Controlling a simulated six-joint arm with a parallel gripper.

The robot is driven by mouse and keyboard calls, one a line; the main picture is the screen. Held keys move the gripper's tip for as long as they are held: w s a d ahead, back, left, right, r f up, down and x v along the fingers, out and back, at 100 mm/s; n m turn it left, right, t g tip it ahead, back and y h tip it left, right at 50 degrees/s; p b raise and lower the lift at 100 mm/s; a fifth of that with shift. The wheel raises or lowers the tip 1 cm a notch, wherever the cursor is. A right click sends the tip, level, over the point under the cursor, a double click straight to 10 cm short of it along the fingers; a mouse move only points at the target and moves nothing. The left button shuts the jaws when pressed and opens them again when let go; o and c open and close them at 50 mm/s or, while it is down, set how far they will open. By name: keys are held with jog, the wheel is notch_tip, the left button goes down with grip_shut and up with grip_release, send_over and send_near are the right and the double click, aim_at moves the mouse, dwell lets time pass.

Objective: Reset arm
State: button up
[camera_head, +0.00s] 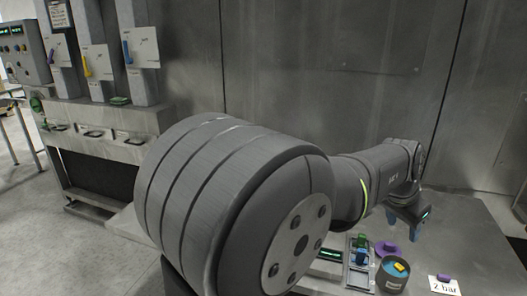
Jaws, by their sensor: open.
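My arm fills the middle of the view and reaches right over the metal table (480,240). My gripper (402,224) is at the far end of the arm, with blue fingers pointing down. It is open, and I see nothing between the fingers. It hangs above the table, behind a purple disc (388,249) and a dark round container (393,277) with a yellow piece (401,267) in its top. The near part of my arm hides the left part of the table.
A rack (357,282) holds a green piece (361,241) and a blue piece (361,257). A small purple piece (444,278) lies at a "2 bar" card (443,286). A machine with coloured levers (110,115) stands left. The table's right side is clear; a metal wall is behind.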

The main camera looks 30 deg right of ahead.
aim_at(404, 262)
jog(key=x, duration=1.4)
jog(key=shift+a, duration=0.1)
jog(key=shift+r, duration=0.5)
jog(key=shift+f, duration=0.1)
